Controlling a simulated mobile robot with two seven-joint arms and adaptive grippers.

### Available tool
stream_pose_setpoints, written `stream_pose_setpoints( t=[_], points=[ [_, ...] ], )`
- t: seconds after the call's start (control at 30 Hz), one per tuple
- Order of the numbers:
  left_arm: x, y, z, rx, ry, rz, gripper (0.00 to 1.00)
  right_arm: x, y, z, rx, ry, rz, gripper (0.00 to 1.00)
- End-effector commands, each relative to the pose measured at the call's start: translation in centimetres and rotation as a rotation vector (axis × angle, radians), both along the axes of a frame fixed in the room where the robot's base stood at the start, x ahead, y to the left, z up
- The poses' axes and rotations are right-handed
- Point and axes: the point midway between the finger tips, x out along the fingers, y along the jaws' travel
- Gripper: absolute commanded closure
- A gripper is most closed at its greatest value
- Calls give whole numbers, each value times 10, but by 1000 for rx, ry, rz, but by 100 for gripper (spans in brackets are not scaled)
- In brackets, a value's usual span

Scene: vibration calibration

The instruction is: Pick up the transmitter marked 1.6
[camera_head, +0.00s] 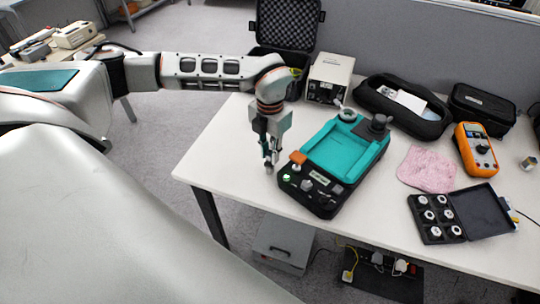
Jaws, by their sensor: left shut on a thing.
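My left gripper (270,160) points down at the left edge of the teal and black calibration device (345,150). It is shut on a small pale thing at its fingertips, too small here to identify or read. The black transmitter case (482,210) lies open at the front right of the table. Several small round white-topped transmitters (423,200) sit in its tray in two columns. Their markings are not legible, so I cannot tell which is marked 1.6. My right gripper is not in view.
On the white table (390,222) are an orange multimeter (477,150), a pink cloth (427,169), a black pouch (403,103), a beige instrument box (329,78) and an open foam-lined case (288,25). The table's front edge is mostly clear.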

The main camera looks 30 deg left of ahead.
Motion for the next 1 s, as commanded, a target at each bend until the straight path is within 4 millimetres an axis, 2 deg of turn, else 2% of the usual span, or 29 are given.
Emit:
stream_pose_setpoints(
  t=[0.23,0.5,0.7,0.8,1.0],
  points=[
    [2,0,41,-1,-7,0,100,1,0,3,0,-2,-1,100],
    [2,0,117,-1,-8,-1,100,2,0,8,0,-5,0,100],
    [1,0,162,-1,-5,0,100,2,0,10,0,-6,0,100],
    [1,0,176,0,-4,0,100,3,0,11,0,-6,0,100],
    [0,0,193,0,-2,0,100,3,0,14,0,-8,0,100]
  ],
)
